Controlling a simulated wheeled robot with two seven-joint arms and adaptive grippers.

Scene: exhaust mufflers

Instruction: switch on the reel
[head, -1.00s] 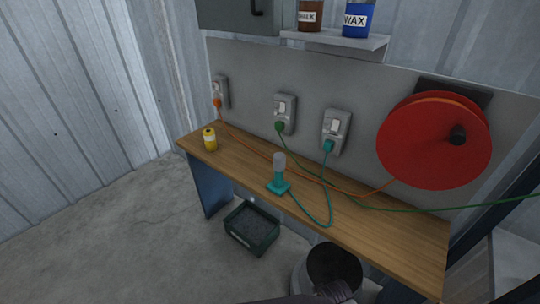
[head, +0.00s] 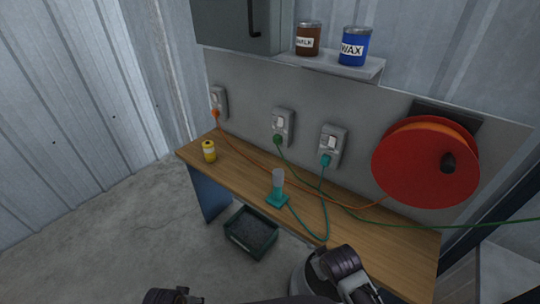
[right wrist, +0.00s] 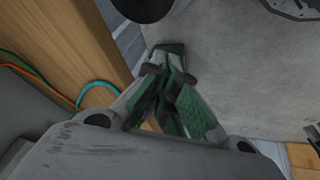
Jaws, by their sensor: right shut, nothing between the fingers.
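The red reel (head: 425,165) hangs on the grey wall panel at the right. An orange cable (head: 300,180) runs from it along the bench to an orange plug in the left wall socket (head: 221,98). That socket's switch is too small to read. The middle socket (head: 283,125) has a green plug, the right socket (head: 331,146) a teal one; each has a white rocker switch. My right gripper (right wrist: 168,50) is shut and empty beside the bench edge in the right wrist view. My left gripper does not show.
The teal cable leads to a teal lamp (head: 277,190) on the wooden bench (head: 370,228). A dark crate (head: 251,233) is on the floor below. Cans labelled with text stand on a shelf (head: 345,62).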

